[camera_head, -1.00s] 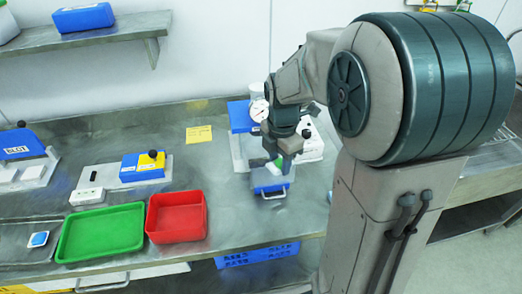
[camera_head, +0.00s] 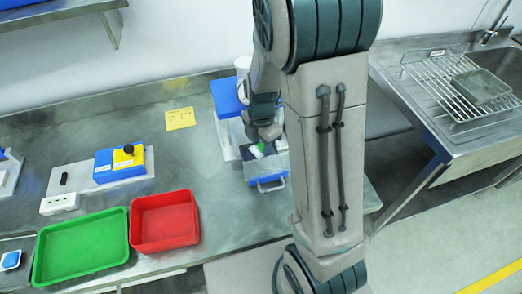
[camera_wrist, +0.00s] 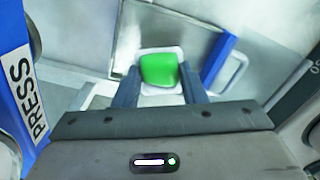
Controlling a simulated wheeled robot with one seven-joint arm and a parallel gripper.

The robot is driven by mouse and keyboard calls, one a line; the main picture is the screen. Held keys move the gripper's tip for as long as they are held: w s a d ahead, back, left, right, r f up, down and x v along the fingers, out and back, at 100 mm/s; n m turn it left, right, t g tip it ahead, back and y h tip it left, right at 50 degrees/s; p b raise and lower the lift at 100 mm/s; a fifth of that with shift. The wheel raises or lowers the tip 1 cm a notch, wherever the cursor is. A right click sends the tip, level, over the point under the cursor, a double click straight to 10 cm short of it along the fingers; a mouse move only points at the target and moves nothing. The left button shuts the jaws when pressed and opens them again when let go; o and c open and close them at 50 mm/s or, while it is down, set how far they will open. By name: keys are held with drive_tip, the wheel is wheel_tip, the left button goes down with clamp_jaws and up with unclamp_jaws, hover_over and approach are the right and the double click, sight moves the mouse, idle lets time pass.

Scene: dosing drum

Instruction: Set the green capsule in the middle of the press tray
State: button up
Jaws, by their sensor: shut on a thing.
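The green capsule (camera_wrist: 159,70) is between the two fingers of my gripper (camera_wrist: 159,90) in the wrist view, with a pale, white-rimmed piece around or beneath it. In the head view the capsule (camera_head: 256,150) shows as a small green and white spot at the tip of my gripper (camera_head: 263,143). Whether the capsule touches the tray cannot be told. The blue press (camera_head: 227,98) stands behind; its PRESS label (camera_wrist: 20,90) shows at the left of the wrist view.
A red bin (camera_head: 165,222) and a green tray (camera_head: 82,247) stand to the left on the steel bench. A blue and yellow device (camera_head: 119,165) sits behind them. A yellow note (camera_head: 180,118) lies on the bench. A sink with a wire rack (camera_head: 462,95) is at the right.

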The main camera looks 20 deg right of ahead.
sight(261, 148)
drive_tip(key=shift+f, duration=1.95)
drive_tip(key=shift+f, duration=0.1)
drive_tip(key=shift+f, duration=0.15)
drive_tip(key=o, duration=0.9)
drive_tip(key=shift+o, duration=0.2)
drive_tip(key=shift+r, duration=0.2)
